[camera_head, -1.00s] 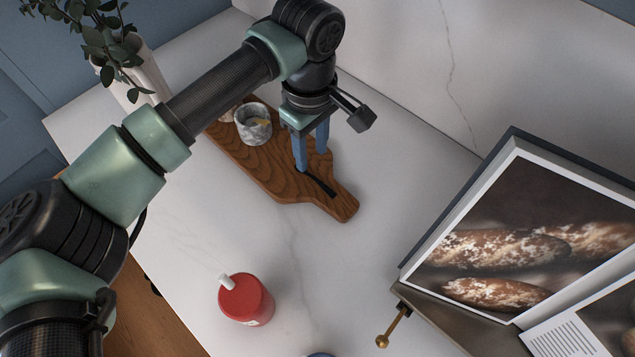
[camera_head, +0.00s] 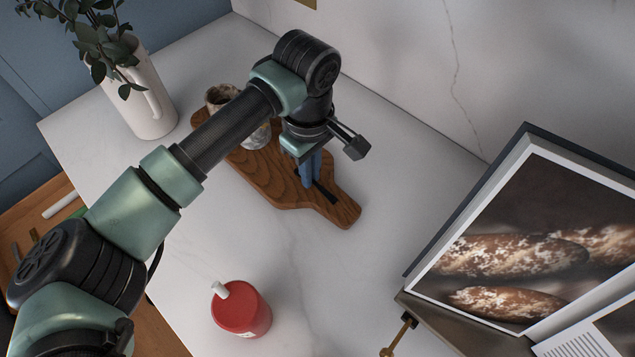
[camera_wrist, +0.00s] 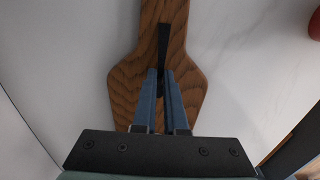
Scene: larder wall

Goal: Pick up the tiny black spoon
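The tiny black spoon (camera_head: 327,194) lies along the wooden board (camera_head: 345,212), near the board's handle. It also shows in the wrist view (camera_wrist: 163,42), where its dark end sticks out past my fingertips. My gripper (camera_head: 310,182) points down at the board with its blue fingers close together. In the wrist view the fingers (camera_wrist: 160,76) are closed on the spoon, with its dark shaft between them. The spoon still appears to rest on or just above the board; I cannot tell which. The fingers hide part of it.
Stone-patterned cups (camera_head: 222,95) stand on the board's far end, partly behind my arm. A white pitcher with leaves (camera_head: 150,110) stands at the back left. A red bottle (camera_head: 240,312) stands in front. A bread picture book on a stand (camera_head: 520,240) is at right. White counter between is clear.

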